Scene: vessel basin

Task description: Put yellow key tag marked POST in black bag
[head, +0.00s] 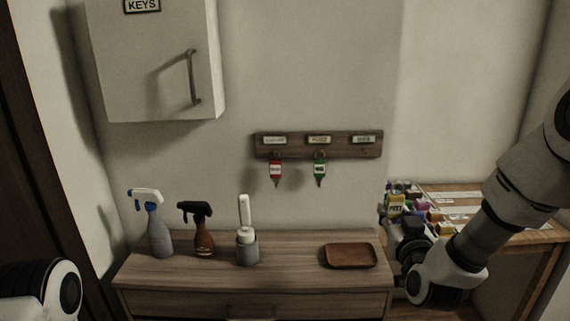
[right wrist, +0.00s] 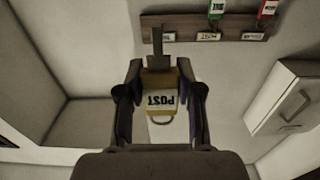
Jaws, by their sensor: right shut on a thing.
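The yellow key tag (head: 396,208) with a white label reading POST is held up at the right end of the dresser, in front of a side table. In the right wrist view the tag (right wrist: 160,100) sits between both fingers, its label upside down and a ring below it. My right gripper (head: 399,219) is shut on it. My left gripper is out of view; only part of my left arm shows at lower left. I see no black bag in either view.
A key rack (head: 318,145) on the wall holds a red tag (head: 276,170) and a green tag (head: 320,168). The dresser (head: 290,268) bears two spray bottles, a brush in a holder (head: 247,248) and a brown tray (head: 350,255). A side table (head: 450,190) holds several colourful items.

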